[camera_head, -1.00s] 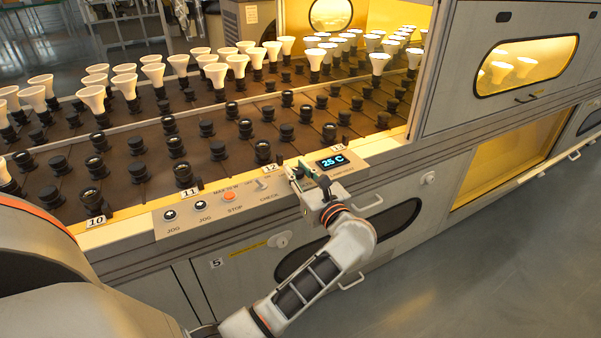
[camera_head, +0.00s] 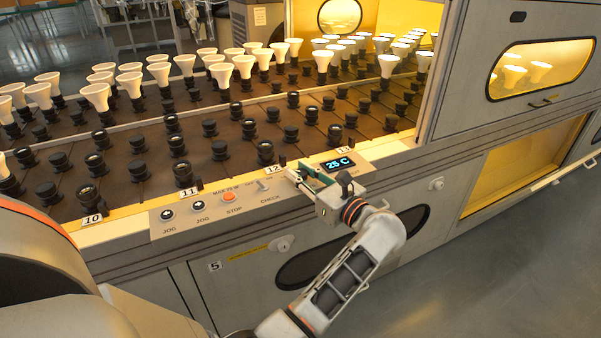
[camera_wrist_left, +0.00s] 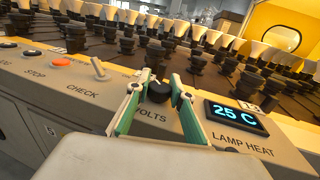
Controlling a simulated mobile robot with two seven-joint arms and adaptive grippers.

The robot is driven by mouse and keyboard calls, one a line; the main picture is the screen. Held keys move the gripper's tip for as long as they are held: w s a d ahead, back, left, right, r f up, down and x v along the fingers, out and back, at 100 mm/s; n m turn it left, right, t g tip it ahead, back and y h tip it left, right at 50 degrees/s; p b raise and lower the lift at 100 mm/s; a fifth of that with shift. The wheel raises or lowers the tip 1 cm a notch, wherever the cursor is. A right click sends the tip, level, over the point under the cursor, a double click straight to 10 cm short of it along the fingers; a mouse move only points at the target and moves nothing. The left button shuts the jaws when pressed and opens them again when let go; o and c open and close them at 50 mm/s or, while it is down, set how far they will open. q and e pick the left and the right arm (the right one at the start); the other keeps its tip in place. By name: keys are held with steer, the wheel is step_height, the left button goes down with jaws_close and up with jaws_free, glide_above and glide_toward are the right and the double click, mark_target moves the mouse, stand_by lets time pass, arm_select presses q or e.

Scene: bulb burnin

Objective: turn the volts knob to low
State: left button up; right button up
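The volts knob (camera_wrist_left: 158,92) is a round black knob on the sloping control panel, above the printed word VOLTS in the left wrist view. My left gripper (camera_wrist_left: 162,79) has its two green-padded fingers on either side of the knob, with the tips close to it. The fingers look spread, and I cannot tell whether either one touches the knob. In the head view the left gripper (camera_head: 303,174) is over the panel, left of the 25 C display, and hides the knob. The knob's pointer setting cannot be read. My right gripper is not in view.
The lit 25 C display (camera_wrist_left: 234,116) is just right of the gripper. The CHECK toggle switch (camera_wrist_left: 99,68) and orange STOP button (camera_wrist_left: 61,62) are to the left. Rows of black sockets, several with white bulbs (camera_head: 243,66), stand behind the panel.

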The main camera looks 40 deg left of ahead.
mark_target(300, 171)
arm_select(q)
steer(key=o, duration=0.5)
steer(key=shift+c, duration=0.2)
step_height(300, 171, up, 10)
stand_by(0.6)
